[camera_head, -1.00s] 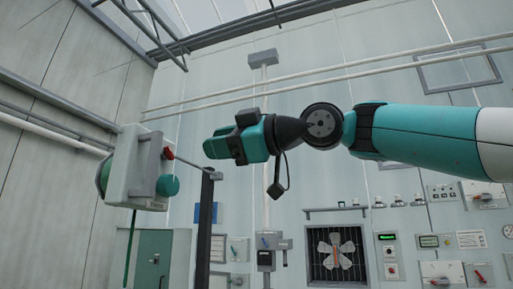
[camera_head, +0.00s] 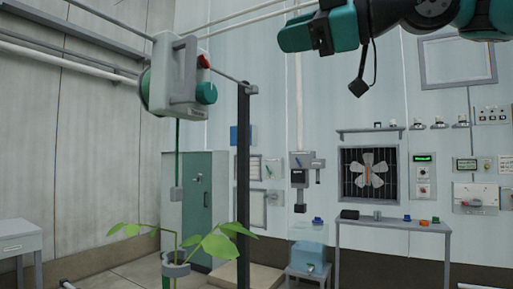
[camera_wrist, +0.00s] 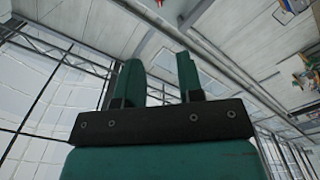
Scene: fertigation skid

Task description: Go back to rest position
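My gripper (camera_head: 284,38) is at the top of the head view, level and pointing left, with my arm running off the top right. In the wrist view my gripper (camera_wrist: 158,78) shows two teal fingers standing apart, with nothing between them. It touches nothing that I can see. To its left in the head view hangs a grey and teal box (camera_head: 172,78) with a handle, a red part and a teal knob; there is a clear gap between it and my gripper.
A dark post (camera_head: 243,190) stands below the box, with a leafy plant (camera_head: 215,245) near its foot. A teal cabinet (camera_head: 195,205), a wall fan (camera_head: 369,173) and a narrow bench (camera_head: 395,223) are along the back. A small table (camera_head: 20,236) is at left. Air below my gripper looks clear.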

